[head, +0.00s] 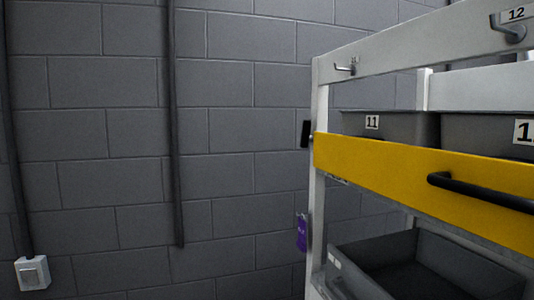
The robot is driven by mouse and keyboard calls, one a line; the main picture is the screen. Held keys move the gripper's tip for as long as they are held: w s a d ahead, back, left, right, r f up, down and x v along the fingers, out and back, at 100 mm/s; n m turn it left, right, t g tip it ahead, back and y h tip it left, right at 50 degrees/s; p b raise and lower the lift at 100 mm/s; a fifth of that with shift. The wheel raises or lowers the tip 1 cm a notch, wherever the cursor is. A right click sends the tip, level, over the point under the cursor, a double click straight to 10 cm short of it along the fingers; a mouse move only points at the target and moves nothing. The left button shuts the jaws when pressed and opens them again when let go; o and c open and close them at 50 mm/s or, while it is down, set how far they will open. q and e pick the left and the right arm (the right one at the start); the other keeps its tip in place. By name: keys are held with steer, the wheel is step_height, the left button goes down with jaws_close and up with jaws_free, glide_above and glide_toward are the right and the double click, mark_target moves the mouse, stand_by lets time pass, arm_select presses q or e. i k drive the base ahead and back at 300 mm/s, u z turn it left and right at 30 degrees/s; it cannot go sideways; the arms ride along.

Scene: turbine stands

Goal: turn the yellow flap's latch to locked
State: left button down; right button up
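The yellow flap (375,168) runs across the front of a white rack at the right of the head view, and its right end is cut off by the picture's edge. A black bar handle (480,190) sits on its front. A small black upright piece (305,134) stands at the flap's left end, beside the rack's post; it may be the latch, but I cannot tell for sure. Neither of my grippers is in view.
Grey bins stand behind the flap, one with label 11 (372,122). An open grey bin (415,265) sits below. Hooks (345,69) are on the top rail. A purple tag (301,233) hangs by the post. A block wall (110,130) with pipes (173,120) stands behind.

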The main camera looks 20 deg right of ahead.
mark_target(306, 138)
steer(key=u, duration=0.4)
steer(key=i, duration=0.85)
steer(key=z, duration=0.55)
